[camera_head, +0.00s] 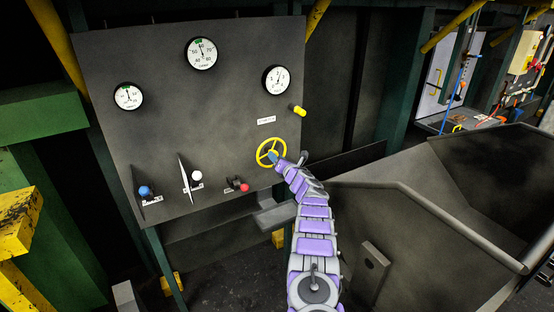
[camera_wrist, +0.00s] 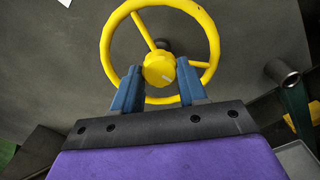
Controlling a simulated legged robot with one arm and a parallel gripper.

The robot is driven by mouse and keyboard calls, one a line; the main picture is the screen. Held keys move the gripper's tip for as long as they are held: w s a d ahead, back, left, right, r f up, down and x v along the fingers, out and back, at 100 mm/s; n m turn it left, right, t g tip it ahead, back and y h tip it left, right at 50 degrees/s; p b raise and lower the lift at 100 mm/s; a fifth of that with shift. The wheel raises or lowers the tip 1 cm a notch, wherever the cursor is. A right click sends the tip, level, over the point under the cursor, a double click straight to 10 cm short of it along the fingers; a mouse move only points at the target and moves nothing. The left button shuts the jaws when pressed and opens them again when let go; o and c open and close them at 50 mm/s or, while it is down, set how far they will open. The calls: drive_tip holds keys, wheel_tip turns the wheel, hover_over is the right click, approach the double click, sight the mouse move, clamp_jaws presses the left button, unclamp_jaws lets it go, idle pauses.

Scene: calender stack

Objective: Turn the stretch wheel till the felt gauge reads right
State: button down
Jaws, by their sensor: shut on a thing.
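The yellow stretch wheel (camera_head: 271,152) is on the lower right of the dark control panel, under a small white label. In the wrist view the wheel (camera_wrist: 113,21) fills the upper middle, with a round yellow hub and a white mark on it. My gripper (camera_wrist: 160,73) has its two blue fingers on either side of the hub, shut on the wheel. In the head view my gripper (camera_head: 274,157) reaches the wheel from below right. Three round white gauges sit above: left (camera_head: 128,96), middle (camera_head: 201,54) and right (camera_head: 277,80). Their labels are too small to read surely.
The panel (camera_head: 150,60) also carries a blue-knobbed lever (camera_head: 145,190), a white-knobbed lever (camera_head: 196,175), a red knob (camera_head: 244,187) and a yellow knob (camera_head: 299,111). A large grey metal trough (camera_head: 440,220) with a rail stands to the right of my arm.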

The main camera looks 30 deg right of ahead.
drive_tip(key=shift+f, duration=0.75)
drive_tip(key=c, duration=0.8)
unclamp_jaws()
drive_tip(key=shift+a, duration=0.1)
drive_tip(key=shift+c, duration=0.2)
drive_tip(key=shift+o, duration=0.7)
drive_tip(key=shift+r, duration=0.1)
drive_tip(key=shift+o, duration=0.5)
drive_tip(key=shift+r, duration=0.3)
drive_tip(key=s+p, duration=0.4)
drive_tip(key=s, duration=1.3)
drive_tip(key=shift+s+d, duration=0.15)
drive_tip(key=shift+d, duration=0.3)
